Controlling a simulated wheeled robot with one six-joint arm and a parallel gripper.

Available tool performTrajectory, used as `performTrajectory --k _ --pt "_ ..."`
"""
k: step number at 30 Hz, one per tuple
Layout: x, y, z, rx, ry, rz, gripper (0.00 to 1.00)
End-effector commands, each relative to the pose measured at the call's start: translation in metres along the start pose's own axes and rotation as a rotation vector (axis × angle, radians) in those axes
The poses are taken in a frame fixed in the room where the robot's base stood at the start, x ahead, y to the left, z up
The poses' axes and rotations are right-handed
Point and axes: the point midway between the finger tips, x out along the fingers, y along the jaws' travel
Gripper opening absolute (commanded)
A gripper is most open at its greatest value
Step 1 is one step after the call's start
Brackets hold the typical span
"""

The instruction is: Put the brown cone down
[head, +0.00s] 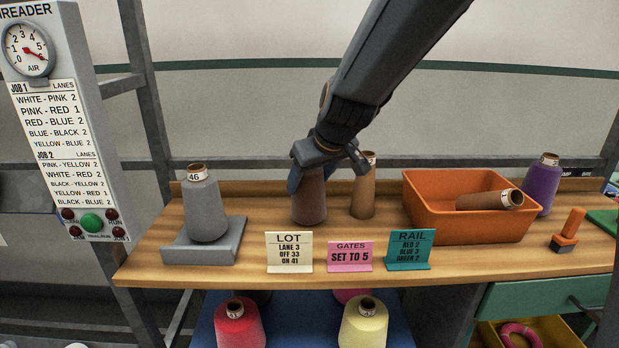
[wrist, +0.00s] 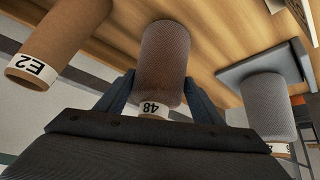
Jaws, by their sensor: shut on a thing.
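The brown cone (head: 309,199) is upright at the back middle of the wooden bench in the head view, and its base looks to be at the bench top; I cannot tell if it touches. My gripper (head: 326,165) is shut on its upper part. In the wrist view the brown cone (wrist: 165,60) sits between the two fingers (wrist: 160,95), with a label reading 48 at its narrow end.
A tan cone (head: 363,190) stands close on the right, labelled E2 in the wrist view (wrist: 60,40). A grey cone (head: 204,208) stands on a grey pad (head: 180,250) at left. An orange bin (head: 450,228) holds a tan cone. Three signs line the front edge.

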Motion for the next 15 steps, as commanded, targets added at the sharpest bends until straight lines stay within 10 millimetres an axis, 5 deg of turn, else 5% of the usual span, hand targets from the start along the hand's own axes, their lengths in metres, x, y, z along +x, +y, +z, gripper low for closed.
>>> performTrajectory --k 8,9,12,15 --pt "0.0013 -0.0001 0.0000 0.000 0.002 0.000 0.22" --pt "0.0020 -0.0004 0.0009 0.000 0.001 0.000 0.63" --pt "0.0012 -0.0004 0.0005 0.000 0.001 0.000 0.80" --pt "0.0011 -0.0004 0.0004 0.000 0.001 0.000 0.80"
